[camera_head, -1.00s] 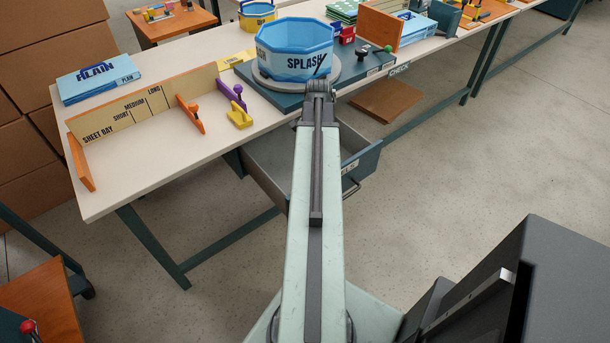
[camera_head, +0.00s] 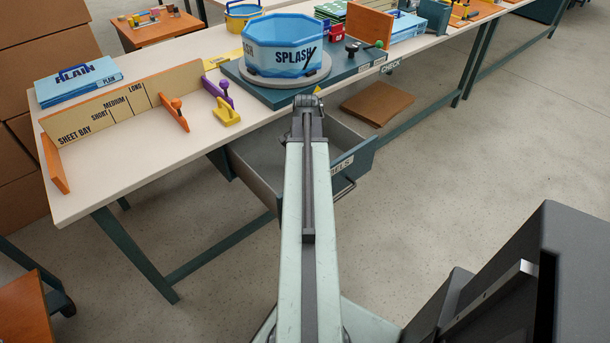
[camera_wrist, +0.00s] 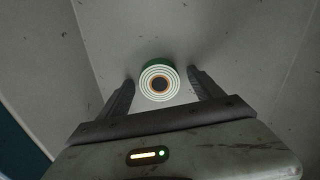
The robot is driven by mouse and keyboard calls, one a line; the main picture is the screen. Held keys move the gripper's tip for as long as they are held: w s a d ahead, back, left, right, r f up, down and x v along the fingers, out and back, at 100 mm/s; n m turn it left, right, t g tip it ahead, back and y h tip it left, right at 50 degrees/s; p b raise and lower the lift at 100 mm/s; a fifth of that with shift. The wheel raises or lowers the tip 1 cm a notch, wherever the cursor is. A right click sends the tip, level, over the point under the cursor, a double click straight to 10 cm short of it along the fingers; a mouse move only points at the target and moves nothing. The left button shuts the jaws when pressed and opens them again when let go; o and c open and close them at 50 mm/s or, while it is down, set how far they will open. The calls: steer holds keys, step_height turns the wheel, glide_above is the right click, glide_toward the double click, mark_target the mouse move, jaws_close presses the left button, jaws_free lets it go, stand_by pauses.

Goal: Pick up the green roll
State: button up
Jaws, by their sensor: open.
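The green roll (camera_wrist: 160,80) shows in the wrist view as a round coil with pale rings, a dark centre and a green outer edge. It lies on a grey metal surface, seemingly inside the open drawer (camera_head: 262,180) under the bench. My gripper (camera_wrist: 161,84) is open, with one finger on each side of the roll. I cannot tell whether the fingers touch it or how far above it they are. In the head view my arm hides the gripper and the roll.
A blue pool-like tub marked SPLASH (camera_head: 285,48) stands on a grey disc above the drawer. A sheet bay (camera_head: 125,105) with coloured clamps lies left of it on the bench (camera_head: 110,165). Open floor (camera_head: 450,170) lies to the right.

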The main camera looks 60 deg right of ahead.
steer(key=c, duration=1.4)
step_height(320, 180, up, 10)
steer(key=p, duration=1)
steer(key=shift+r, duration=0.2)
steer(key=shift+c, duration=0.2)
